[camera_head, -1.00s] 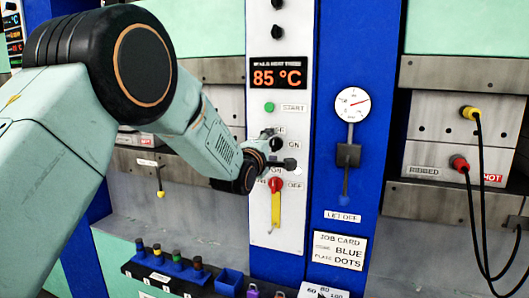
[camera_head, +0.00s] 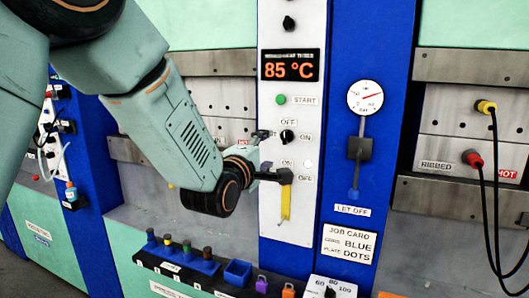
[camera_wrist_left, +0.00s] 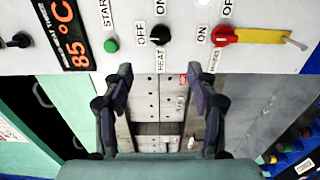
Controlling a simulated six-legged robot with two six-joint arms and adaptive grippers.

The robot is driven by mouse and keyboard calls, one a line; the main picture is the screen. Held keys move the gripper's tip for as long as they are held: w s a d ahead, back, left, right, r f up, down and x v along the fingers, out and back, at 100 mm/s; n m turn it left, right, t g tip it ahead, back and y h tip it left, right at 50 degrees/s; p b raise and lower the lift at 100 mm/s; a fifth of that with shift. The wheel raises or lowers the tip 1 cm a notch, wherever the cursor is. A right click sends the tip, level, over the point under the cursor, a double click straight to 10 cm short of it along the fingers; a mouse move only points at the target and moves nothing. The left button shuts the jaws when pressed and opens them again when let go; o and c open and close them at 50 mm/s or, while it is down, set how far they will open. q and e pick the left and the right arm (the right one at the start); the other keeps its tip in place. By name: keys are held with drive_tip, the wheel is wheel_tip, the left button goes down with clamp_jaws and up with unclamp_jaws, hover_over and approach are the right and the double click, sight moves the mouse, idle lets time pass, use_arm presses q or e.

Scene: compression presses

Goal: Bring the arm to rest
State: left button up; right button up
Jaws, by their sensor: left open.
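My left gripper (camera_head: 270,155) is in front of the white control panel (camera_head: 272,225), its fingers apart and nothing between them. One finger overlaps the red knob of the yellow-handled switch (camera_head: 285,205) in the head view; contact cannot be told there. In the left wrist view the open fingers (camera_wrist_left: 158,88) stand clear of the red knob (camera_wrist_left: 225,35) and the black heat knob (camera_wrist_left: 160,33). The yellow handle hangs down in the head view. My right gripper is not in view.
A green start button (camera_head: 281,100) and a display reading 85 °C (camera_head: 289,65) sit above. A gauge (camera_head: 365,97) with a lever is on the blue column to the right. A tray of coloured pegs (camera_head: 180,262) is below. Black cables (camera_head: 492,200) hang at the far right.

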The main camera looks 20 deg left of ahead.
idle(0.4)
use_arm(q)
drive_tip(key=s+f+m+g+b, duration=0.1)
drive_tip(key=s+f+m+g, duration=0.3)
drive_tip(key=f, duration=0.7)
drive_tip(key=s+f+m+g+b, duration=0.2)
drive_tip(key=s+f+m, duration=0.3)
drive_tip(key=f, duration=0.5)
drive_tip(key=s+f+m+g+b, duration=0.15)
drive_tip(key=s+f+m, duration=0.35)
drive_tip(key=f, duration=0.6)
drive_tip(key=s+f+m+g+b, duration=0.1)
drive_tip(key=s+f+g+b, duration=0.3)
drive_tip(key=s+f, duration=0.9)
drive_tip(key=s+f+m+g+b, duration=0.2)
drive_tip(key=s+f+g+b, duration=0.2)
drive_tip(key=s+f, duration=1)
drive_tip(key=s+g, duration=0.2)
drive_tip(key=s, duration=0.2)
drive_tip(key=shift+s+f+y, duration=0.25)
drive_tip(key=shift+s+y, duration=0.05)
drive_tip(key=shift+s, duration=0.1)
